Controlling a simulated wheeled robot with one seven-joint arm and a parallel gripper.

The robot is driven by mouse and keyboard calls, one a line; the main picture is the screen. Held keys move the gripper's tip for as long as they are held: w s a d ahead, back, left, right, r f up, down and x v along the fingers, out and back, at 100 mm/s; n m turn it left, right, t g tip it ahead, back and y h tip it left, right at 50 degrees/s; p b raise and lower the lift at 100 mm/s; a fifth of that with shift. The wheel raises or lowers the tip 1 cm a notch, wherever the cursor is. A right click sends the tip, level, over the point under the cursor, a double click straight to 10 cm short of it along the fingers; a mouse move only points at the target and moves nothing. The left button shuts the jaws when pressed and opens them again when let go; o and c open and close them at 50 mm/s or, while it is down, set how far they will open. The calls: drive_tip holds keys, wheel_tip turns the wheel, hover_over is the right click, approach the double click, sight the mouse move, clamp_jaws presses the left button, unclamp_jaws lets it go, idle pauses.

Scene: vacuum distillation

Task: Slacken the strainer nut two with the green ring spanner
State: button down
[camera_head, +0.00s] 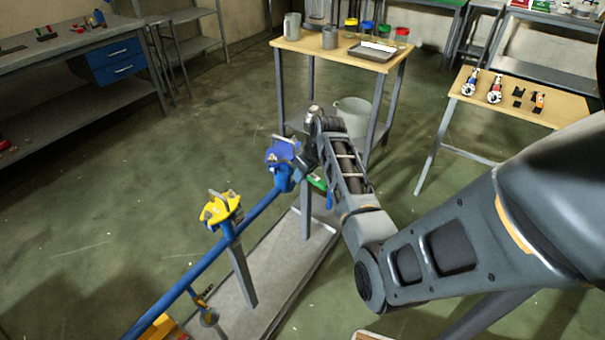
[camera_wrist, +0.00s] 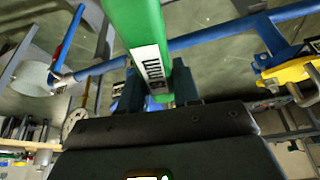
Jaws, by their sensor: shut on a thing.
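The green ring spanner (camera_wrist: 137,35) runs up through the middle of the wrist view, with a white label on its handle. My gripper (camera_wrist: 160,92) is shut on that handle; the jaws stand on either side of it. The spanner's ring end is out of the wrist view. In the head view a small green part of it (camera_head: 317,183) shows beside my arm. A blue strainer (camera_head: 283,153) and a yellow strainer (camera_head: 221,210) sit on the blue pipe. The yellow one also shows in the wrist view (camera_wrist: 287,74). I cannot tell which nut is number two, or whether the spanner touches one.
The blue pipe (camera_head: 180,285) runs above a grey base plate (camera_head: 275,270) on posts. Another table (camera_head: 510,97) is at right. Floor at left is clear.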

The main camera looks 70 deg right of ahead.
drive_tip(key=shift+s+d+n+y+b, duration=0.2)
drive_tip(key=shift+s+d+n, duration=0.05)
drive_tip(key=shift+d+n, duration=0.35)
drive_tip(key=shift+s+d+n+y+b, duration=0.2)
drive_tip(key=shift+d+n, duration=0.3)
drive_tip(key=shift+d, duration=0.2)
drive_tip(key=d+n+b, duration=0.1)
drive_tip(key=d+n+y, duration=0.1)
drive_tip(key=d, duration=0.1)
drive_tip(key=shift+s+b, duration=0.2)
drive_tip(key=shift+b, duration=0.2)
drive_tip(key=shift+a+p, duration=0.3)
drive_tip(key=shift+p, duration=0.1)
drive_tip(key=shift+r, duration=0.15)
